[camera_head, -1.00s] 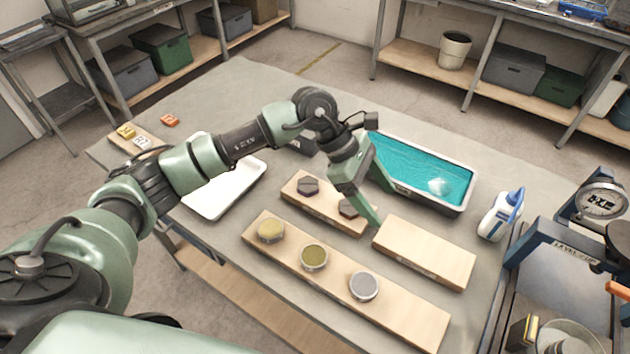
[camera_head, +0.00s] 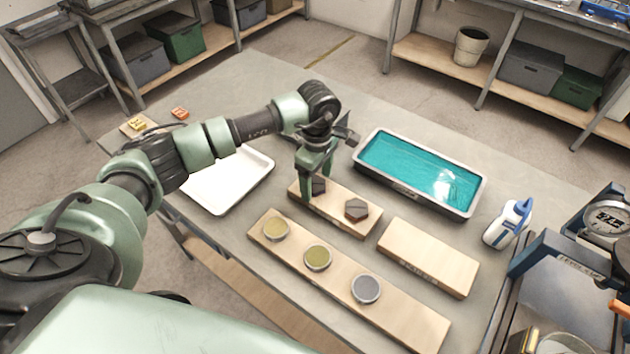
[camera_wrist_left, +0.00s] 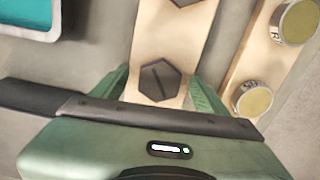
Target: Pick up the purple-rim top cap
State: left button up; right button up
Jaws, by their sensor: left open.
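The purple-rim top cap (camera_head: 319,186) is a dark hexagonal cap with a slot across its top, lying at the left end of a short wooden board. It also shows in the left wrist view (camera_wrist_left: 158,82), where a thin purple edge is visible. My left gripper (camera_head: 318,189) points down over it, open. In the left wrist view the fingers (camera_wrist_left: 160,84) stand on either side of the cap, with a gap on each side. A second dark hexagonal cap (camera_head: 356,210) lies farther right on the same board. My right gripper is not in view.
The short board (camera_head: 336,207) lies behind a long board (camera_head: 407,317) with several round jars. An empty board (camera_head: 428,257) is to the right. A tray of teal liquid (camera_head: 480,193) stands behind, a white tray (camera_head: 228,185) to the left, a bottle (camera_head: 508,223) at right.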

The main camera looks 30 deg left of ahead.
pick_arm(q)
grip_shut()
jog(key=shift+w+r, duration=0.1)
dwell(0.3)
